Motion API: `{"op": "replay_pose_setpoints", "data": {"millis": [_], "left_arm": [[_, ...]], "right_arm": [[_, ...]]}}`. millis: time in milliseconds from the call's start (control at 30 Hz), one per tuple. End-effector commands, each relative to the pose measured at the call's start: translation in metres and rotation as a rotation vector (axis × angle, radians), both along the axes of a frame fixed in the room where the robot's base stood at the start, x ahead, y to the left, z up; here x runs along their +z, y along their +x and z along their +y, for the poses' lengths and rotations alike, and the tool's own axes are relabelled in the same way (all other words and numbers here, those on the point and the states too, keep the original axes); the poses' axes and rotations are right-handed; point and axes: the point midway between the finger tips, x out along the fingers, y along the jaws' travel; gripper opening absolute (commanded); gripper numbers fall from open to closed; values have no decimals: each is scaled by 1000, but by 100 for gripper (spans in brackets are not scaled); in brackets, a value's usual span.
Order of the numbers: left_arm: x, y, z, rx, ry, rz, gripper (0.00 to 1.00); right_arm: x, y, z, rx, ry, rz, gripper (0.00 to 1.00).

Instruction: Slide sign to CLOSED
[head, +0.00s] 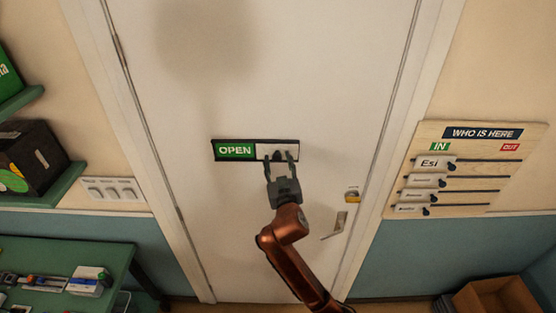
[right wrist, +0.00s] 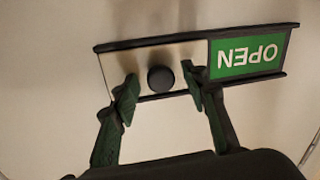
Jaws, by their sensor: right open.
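The sliding sign (head: 235,150) is on the white door. Its green left part reads OPEN, and a plain light slider panel covers the right part. In the right wrist view the sign appears upside down, with the green OPEN part (right wrist: 247,55) at the right. A round black knob (right wrist: 161,79) stands on the light slider panel (right wrist: 140,62). My right gripper (head: 279,156) is open at the slider panel. In the right wrist view my right gripper's fingers (right wrist: 160,93) are on either side of the knob, with gaps on both sides. My left gripper is not in view.
The door has a handle (head: 340,222) and a brass lock (head: 352,195) below right of the sign. A WHO IS HERE board (head: 470,165) hangs on the right wall. A green table (head: 110,258) stands at lower left. The door around the sign is clear.

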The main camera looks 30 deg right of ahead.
Motion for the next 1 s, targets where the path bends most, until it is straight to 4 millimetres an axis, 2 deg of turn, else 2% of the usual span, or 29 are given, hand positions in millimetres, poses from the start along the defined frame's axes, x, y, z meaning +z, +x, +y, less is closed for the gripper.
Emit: {"op": "replay_pose_setpoints", "data": {"millis": [233,800,1000], "left_arm": [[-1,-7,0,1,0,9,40],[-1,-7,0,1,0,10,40],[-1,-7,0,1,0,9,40]], "right_arm": [[0,0,0,0,0,-1,40],[0,0,0,0,0,0,0],[0,0,0,0,0,0,0]]}}
